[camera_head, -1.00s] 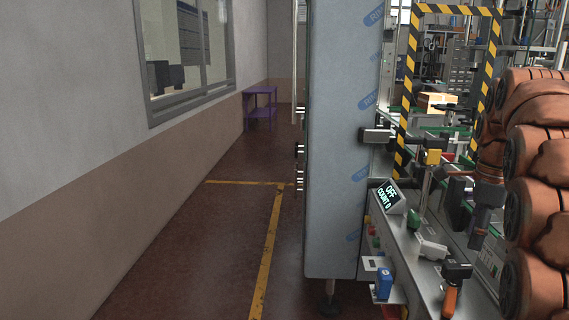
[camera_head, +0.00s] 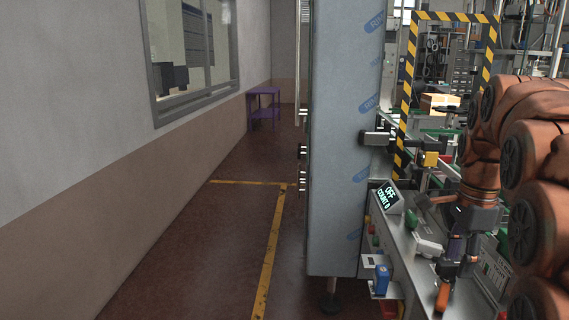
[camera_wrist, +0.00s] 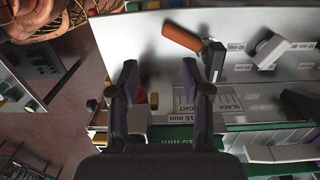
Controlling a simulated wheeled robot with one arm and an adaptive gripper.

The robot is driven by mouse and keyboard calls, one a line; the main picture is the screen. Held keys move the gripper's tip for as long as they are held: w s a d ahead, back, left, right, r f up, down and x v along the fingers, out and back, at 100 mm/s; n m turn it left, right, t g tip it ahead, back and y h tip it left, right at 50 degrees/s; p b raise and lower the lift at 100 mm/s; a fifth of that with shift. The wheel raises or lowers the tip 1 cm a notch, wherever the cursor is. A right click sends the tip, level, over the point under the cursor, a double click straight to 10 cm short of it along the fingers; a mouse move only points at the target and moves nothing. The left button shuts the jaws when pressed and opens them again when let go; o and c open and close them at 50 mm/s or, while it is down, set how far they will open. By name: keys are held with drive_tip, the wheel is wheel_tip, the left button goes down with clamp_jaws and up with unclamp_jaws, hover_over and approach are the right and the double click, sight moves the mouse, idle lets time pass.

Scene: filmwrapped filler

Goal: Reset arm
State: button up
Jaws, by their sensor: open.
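My arm with its orange-brown cover fills the right side of the head view. My gripper (camera_head: 452,262) hangs from it, pointing down over the machine's metal ledge. In the wrist view my gripper (camera_wrist: 160,72) is open, with its two dark fingers apart and nothing held between them. An orange-handled tool (camera_wrist: 182,38) lies on the light panel just beyond the fingertips. The same orange handle (camera_head: 442,296) shows just below the gripper in the head view. I cannot tell the exact height of the fingers above the panel.
A display reading OFF and COUNT 0 (camera_head: 389,197) stands on the ledge. A tall grey film-wrapped cabinet (camera_head: 338,130) is left of it. A yellow-black striped frame (camera_head: 407,90) stands behind. The aisle floor (camera_head: 200,245) is clear, with a purple table (camera_head: 264,104) at its far end.

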drive_tip(key=s+a+f+n+p, duration=0.2)
drive_tip(key=s+a+n, duration=0.3)
drive_tip(key=s, duration=0.3)
drive_tip(key=s+a+f+n+g+p, duration=0.1)
drive_tip(key=s+a+f+n, duration=0.3)
drive_tip(key=s+n, duration=0.4)
drive_tip(key=s+a+f+n+p, duration=0.3)
drive_tip(key=s+a+n, duration=0.3)
drive_tip(key=s, duration=0.3)
drive_tip(key=shift+s, duration=0.35)
